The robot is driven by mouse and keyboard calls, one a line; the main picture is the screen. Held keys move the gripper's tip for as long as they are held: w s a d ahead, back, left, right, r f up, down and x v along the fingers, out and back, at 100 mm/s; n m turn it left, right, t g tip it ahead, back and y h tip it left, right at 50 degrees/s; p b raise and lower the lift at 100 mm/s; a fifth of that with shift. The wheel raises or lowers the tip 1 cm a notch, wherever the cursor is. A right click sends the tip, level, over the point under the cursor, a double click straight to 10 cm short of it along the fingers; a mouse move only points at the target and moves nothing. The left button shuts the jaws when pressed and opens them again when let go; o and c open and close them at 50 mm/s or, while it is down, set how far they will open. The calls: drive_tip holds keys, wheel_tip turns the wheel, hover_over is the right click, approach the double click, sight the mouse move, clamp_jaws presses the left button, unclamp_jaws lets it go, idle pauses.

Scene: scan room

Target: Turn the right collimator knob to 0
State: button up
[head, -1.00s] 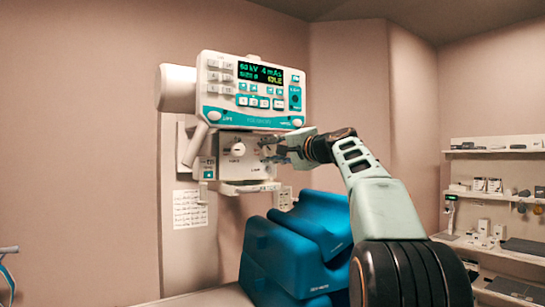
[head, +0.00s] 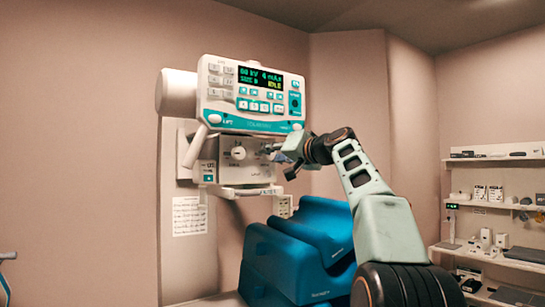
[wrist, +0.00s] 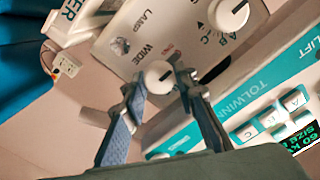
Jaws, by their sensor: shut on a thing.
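The collimator box (head: 208,168) hangs under the control panel and carries two white round knobs. The left knob (head: 239,153) is uncovered; it also shows in the wrist view (wrist: 229,15), beside letters A, B and C. The right knob (wrist: 160,77) sits between my fingertips in the wrist view, near the words WIDE and LAMP. My gripper (head: 268,149) is at the right side of the box face, shut on this knob; it also shows in the wrist view (wrist: 157,84). In the head view my fingers hide the right knob. I cannot read its setting.
A blue chair (head: 295,250) stands below. A paper sheet (head: 189,216) hangs on the wall at left. Shelves (head: 495,203) with small items stand at far right.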

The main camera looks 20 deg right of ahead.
idle(0.4)
drive_tip(key=o, duration=1.2)
drive_tip(key=shift+c, duration=0.2)
drive_tip(key=shift+s, duration=0.1)
drive_tip(key=v, duration=1.2)
drive_tip(key=shift+r, duration=0.1)
